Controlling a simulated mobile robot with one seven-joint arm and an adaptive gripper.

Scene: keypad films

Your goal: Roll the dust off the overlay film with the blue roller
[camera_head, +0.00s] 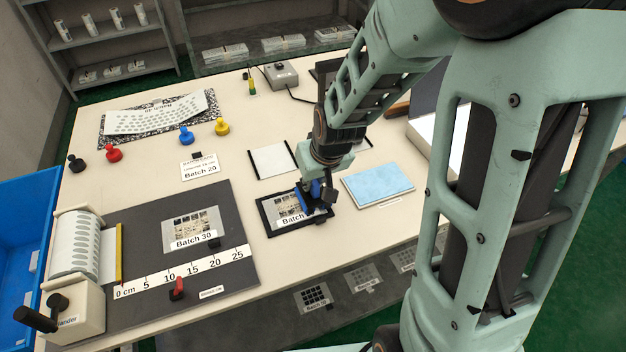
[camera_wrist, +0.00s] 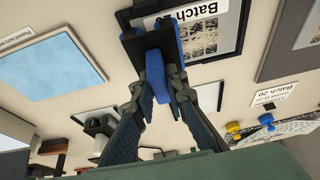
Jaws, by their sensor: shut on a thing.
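The overlay film (camera_head: 286,206) lies in a black frame at the middle front of the table, its "Batch" label partly covered. It also shows in the wrist view (camera_wrist: 203,38), upper right. My gripper (camera_head: 318,196) is over the right part of this frame, pointing down. It is shut on the blue roller (camera_head: 303,197), whose blue handle shows between the fingers in the wrist view (camera_wrist: 157,78). The roller is at the film's right side; I cannot tell whether it touches the film. Dust is too small to make out.
A light blue pad (camera_head: 378,184) lies just right of the frame. A dark board (camera_head: 150,228) with a ruler and a Batch 30 film is to the left. A white framed sheet (camera_head: 272,160) lies behind. Blue (camera_head: 186,136), yellow (camera_head: 222,127) and red (camera_head: 114,153) knobbed pieces stand farther back.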

